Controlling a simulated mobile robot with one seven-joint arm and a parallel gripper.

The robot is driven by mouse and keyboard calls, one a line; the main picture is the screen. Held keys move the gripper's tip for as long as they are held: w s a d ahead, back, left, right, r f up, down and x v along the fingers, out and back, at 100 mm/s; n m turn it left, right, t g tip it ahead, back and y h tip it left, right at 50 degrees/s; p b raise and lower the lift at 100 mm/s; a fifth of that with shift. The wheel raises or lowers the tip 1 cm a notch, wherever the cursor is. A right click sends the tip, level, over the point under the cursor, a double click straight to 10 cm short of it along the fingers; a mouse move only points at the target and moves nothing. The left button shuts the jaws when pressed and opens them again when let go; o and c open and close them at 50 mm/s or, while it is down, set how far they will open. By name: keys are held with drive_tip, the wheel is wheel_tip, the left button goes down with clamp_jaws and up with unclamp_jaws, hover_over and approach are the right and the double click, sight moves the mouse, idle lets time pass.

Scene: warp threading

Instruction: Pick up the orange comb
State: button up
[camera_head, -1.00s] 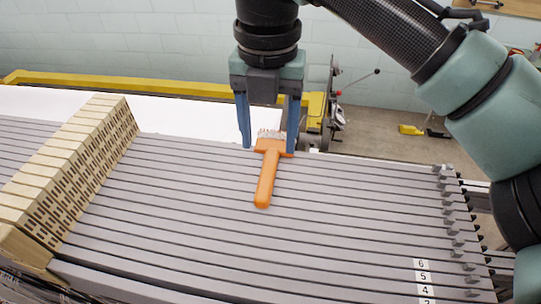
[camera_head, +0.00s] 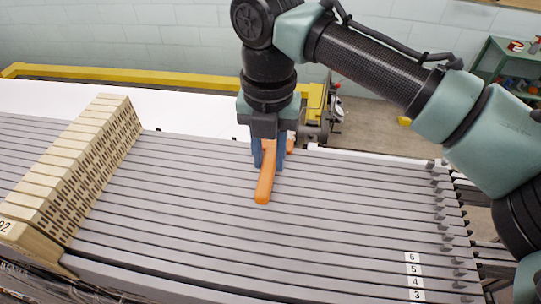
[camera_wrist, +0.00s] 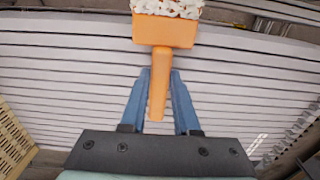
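The orange comb (camera_head: 265,186) lies on the grey slatted surface, its handle pointing toward the front and its head at the back. In the wrist view the comb's orange handle (camera_wrist: 158,95) runs between the two blue fingers, and its wide head with whitish bristles is at the top edge. My gripper (camera_head: 268,166) points down over the comb. It is shut on the handle near the head, with the fingertips against both sides. The gripper hides part of the comb in the head view. I see no clear gap between comb and slats.
A row of pale wooden blocks with holes (camera_head: 72,165) stands on the slats at the left. A white surface (camera_head: 160,112) and a yellow beam (camera_head: 140,78) lie behind. Number labels (camera_head: 413,270) mark the slats at the front right. The slats around the comb are clear.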

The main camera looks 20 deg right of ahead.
clamp_jaws()
drive_tip(key=shift+r, duration=0.1)
